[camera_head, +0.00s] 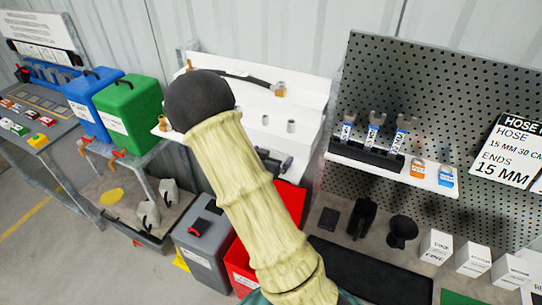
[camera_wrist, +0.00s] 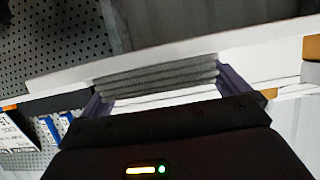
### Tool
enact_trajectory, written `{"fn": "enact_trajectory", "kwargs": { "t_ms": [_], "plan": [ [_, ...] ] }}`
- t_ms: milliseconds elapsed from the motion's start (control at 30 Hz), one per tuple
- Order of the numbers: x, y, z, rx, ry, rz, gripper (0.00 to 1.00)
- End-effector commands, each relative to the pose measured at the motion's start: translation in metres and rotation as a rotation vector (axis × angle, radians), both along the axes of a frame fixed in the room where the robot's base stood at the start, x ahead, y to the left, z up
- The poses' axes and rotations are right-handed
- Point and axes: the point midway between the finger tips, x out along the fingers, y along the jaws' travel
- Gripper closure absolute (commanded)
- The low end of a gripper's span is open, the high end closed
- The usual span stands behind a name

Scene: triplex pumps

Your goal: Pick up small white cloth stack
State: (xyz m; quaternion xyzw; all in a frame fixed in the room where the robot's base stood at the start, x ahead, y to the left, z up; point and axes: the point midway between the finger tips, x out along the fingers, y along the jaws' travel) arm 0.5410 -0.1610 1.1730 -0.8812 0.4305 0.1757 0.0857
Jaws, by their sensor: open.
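In the wrist view, a stack of thin folded layers (camera_wrist: 157,76), seemingly the small white cloth stack, looks grey in shadow. It lies against a white board or shelf (camera_wrist: 255,38). My gripper (camera_wrist: 160,84) is open, with one dark purple finger at each end of the stack. The fingers span the stack's length; whether they touch it I cannot tell. In the head view, my pale-sleeved arm covers the middle, and only a small dark purple part of my gripper (camera_head: 285,165) shows beside it. The cloth stack is not visible there.
A white shelf unit (camera_head: 312,98) with small fittings stands behind my arm. A perforated panel (camera_head: 460,85) with a tool shelf is at right. A red container (camera_head: 290,203) and a grey bin (camera_head: 205,242) stand below. Blue and green boxes (camera_head: 130,112) are at left.

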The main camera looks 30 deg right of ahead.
Motion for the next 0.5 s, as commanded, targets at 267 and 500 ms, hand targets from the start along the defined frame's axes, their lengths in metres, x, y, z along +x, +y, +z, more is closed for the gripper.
{"fn": "enact_trajectory", "kwargs": {
  "t_ms": [267, 500],
  "plan": [
    [0.0002, 0.0003, -0.0005, 0.0, 0.0, 0.001, 0.0],
    [0.0001, 0.0003, -0.0004, 0.0, 0.0, 0.001, 0.02]
  ]
}}
